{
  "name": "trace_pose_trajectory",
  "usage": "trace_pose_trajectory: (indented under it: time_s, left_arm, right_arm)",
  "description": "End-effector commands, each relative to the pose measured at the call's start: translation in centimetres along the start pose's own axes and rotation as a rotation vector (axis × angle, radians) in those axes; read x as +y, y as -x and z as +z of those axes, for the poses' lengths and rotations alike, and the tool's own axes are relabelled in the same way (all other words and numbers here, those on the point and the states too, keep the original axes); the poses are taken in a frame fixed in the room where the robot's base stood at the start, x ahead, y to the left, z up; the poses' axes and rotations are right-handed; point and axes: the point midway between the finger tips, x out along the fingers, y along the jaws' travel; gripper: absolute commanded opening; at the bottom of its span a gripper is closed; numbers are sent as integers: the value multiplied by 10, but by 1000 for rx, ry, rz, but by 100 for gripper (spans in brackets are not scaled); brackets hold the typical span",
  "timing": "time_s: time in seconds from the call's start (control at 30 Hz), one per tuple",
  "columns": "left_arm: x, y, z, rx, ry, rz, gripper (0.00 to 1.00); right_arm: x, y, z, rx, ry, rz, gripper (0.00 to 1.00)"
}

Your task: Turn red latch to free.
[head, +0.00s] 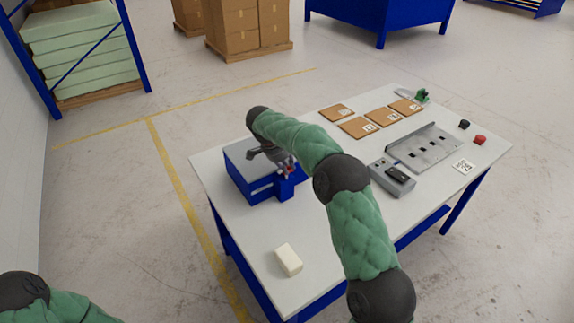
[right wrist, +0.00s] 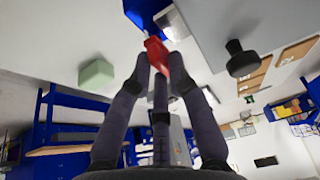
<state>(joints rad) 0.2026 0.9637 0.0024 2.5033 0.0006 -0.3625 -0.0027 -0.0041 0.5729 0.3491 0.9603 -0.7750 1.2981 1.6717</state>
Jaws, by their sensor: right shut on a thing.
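The red latch (head: 291,170) sits at the front right of the blue fixture (head: 241,188) on the table, and only a small bit of it shows in the head view. In the right wrist view the red latch (right wrist: 155,50) lies between the fingertips. My right gripper (head: 286,165) is shut on the latch, with its fingers (right wrist: 156,68) close around its near end. The right gripper partly covers the latch and the fixture top. My left gripper is out of view; only part of the left arm shows at the lower left.
A cream block (head: 288,260) lies near the table's front edge. A grey box (head: 392,178), a slotted metal plate (head: 423,148) and several brown boards (head: 361,127) are to the right. Red (head: 480,140) and black (head: 464,124) items lie near the right edge. My right arm crosses the table.

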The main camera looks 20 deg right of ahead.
Motion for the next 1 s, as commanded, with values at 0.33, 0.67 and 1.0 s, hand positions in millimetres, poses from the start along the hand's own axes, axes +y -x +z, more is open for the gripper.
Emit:
trace_pose_trajectory:
  time_s: [0.33,0.67,1.0]
  left_arm:
    - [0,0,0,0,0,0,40]
    - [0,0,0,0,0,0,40]
    - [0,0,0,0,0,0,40]
  right_arm:
    - [0,0,1,-2,-6,1,0]
    - [0,0,0,-1,-4,1,42]
    - [-1,18,0,0,-5,-2,42]
